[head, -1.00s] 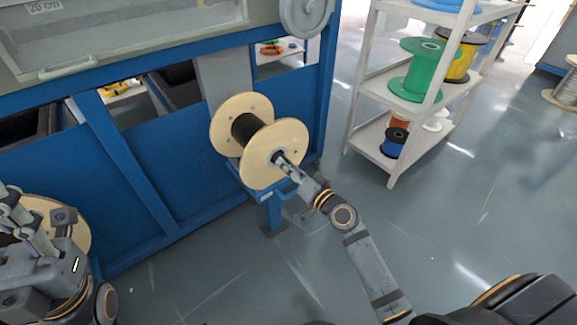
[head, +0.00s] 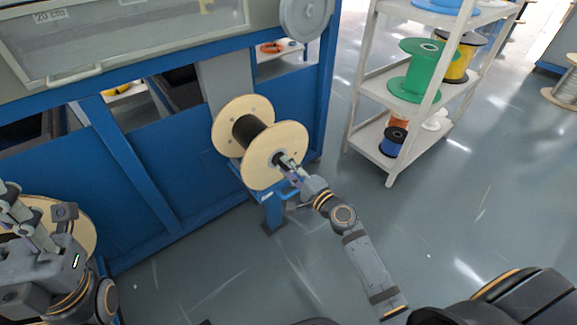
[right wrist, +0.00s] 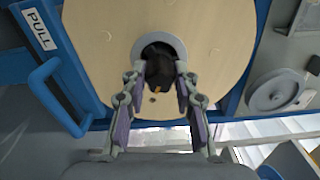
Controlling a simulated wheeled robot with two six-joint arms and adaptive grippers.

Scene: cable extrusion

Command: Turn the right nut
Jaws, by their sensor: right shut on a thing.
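A wooden-flanged spool (head: 284,142) with a dark core sits on a blue stand against the machine. The black nut (right wrist: 160,70) is at the centre of the flange facing me, in front of a grey ring in the right wrist view. My right gripper (head: 287,166) reaches the flange centre in the head view. It is shut on the nut, with one finger on each side in the right wrist view (right wrist: 160,82). My left gripper (head: 22,215) is at the far left, in front of another wooden spool (head: 80,222). Its finger opening is unclear.
The blue machine frame (head: 120,160) stands behind the spool. A white shelf (head: 385,120) with green, yellow and blue reels stands to the right. A blue handle (right wrist: 55,95) beside a PULL label is left of the flange. The floor around my right arm is clear.

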